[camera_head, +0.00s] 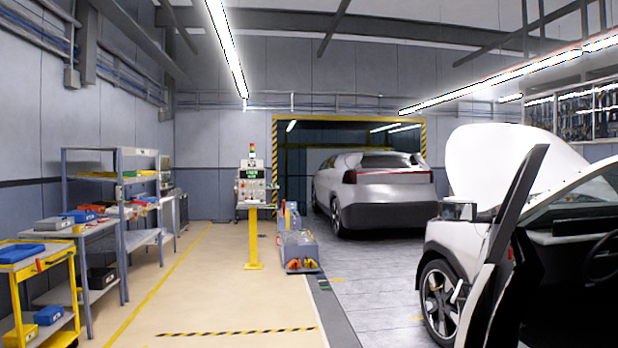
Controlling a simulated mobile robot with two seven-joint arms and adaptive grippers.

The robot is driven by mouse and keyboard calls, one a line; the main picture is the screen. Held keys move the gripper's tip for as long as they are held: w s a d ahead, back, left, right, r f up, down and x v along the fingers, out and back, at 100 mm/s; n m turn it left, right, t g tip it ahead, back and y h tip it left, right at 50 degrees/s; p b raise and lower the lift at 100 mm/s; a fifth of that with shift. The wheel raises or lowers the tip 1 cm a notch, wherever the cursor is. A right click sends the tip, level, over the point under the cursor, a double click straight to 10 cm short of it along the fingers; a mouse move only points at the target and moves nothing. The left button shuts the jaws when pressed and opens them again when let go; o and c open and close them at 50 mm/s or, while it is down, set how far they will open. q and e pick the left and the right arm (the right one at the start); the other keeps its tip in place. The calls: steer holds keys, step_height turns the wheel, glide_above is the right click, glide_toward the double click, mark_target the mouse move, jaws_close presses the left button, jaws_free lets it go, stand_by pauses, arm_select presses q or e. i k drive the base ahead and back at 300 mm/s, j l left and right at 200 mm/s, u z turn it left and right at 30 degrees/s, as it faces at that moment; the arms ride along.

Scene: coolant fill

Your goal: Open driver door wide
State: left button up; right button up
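The white car (441,237) stands at the right with its hood (500,165) raised. Its driver door (490,275) stands out from the body and shows nearly edge-on, with a dark frame rising above it. I cannot tell its exact angle. A small light part (458,291) juts out from the door's outer side in front of the wheel; it may be the handle. The side mirror (458,210) shows left of the door frame. The dark interior and steering wheel (603,256) show to the right of the door. Neither of my grippers is in view.
A yellow cart (40,262) and grey shelves (120,225) line the left wall. A control post (253,225) stands mid-floor, with a grey box (300,250) beside it. A silver car (385,190) is at the back. Tan floor (215,290) at the centre left is clear.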

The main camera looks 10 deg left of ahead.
mark_target(519, 272)
steer(key=u, duration=0.65)
steer(key=i+l+z, duration=0.35)
steer(key=l, duration=0.3)
steer(key=i+l+z, duration=0.4)
steer(key=l, duration=0.25)
steer(key=i+l+z, duration=0.35)
steer(key=l, duration=0.15)
steer(key=i+j+z, duration=0.2)
steer(key=j, duration=0.35)
steer(key=i+j+z, duration=0.2)
steer(key=j, duration=0.35)
steer(key=i+j+z, duration=0.2)
steer(key=j, duration=0.4)
steer(key=i+j+z, duration=0.2)
steer(key=j, duration=0.4)
steer(key=j+z, duration=0.2)
steer(key=j, duration=0.4)
steer(key=l+z, duration=0.1)
steer(key=l, duration=0.45)
steer(key=k, duration=0.05)
